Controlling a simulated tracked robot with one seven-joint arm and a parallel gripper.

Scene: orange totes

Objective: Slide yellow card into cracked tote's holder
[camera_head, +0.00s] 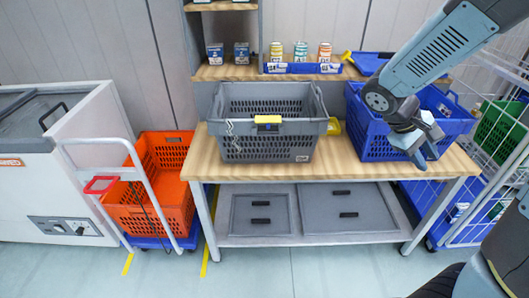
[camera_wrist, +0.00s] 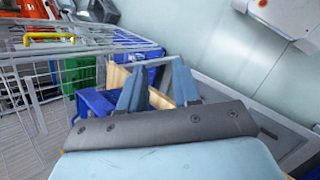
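A grey tote (camera_head: 290,103) stands on the wooden bench, with pale crack-like lines on the left of its front wall. A small yellow and dark piece (camera_head: 268,120) sits at its front rim; I cannot tell whether this is a holder or a card. Another yellow piece (camera_head: 334,127) shows at the tote's right side, partly hidden. My gripper (camera_head: 424,155) hangs in front of the blue tote (camera_head: 376,140), well to the right of the grey tote. In the wrist view my gripper (camera_wrist: 158,84) has its two fingers apart, with nothing visible held between them.
The wooden bench (camera_head: 333,166) has a lower shelf with grey lids. Orange totes (camera_head: 160,213) stand at left behind a white cart handle. A wire trolley (camera_head: 497,150) stands at right. Small cartons and tins line the back shelf (camera_head: 245,72). The floor in front is clear.

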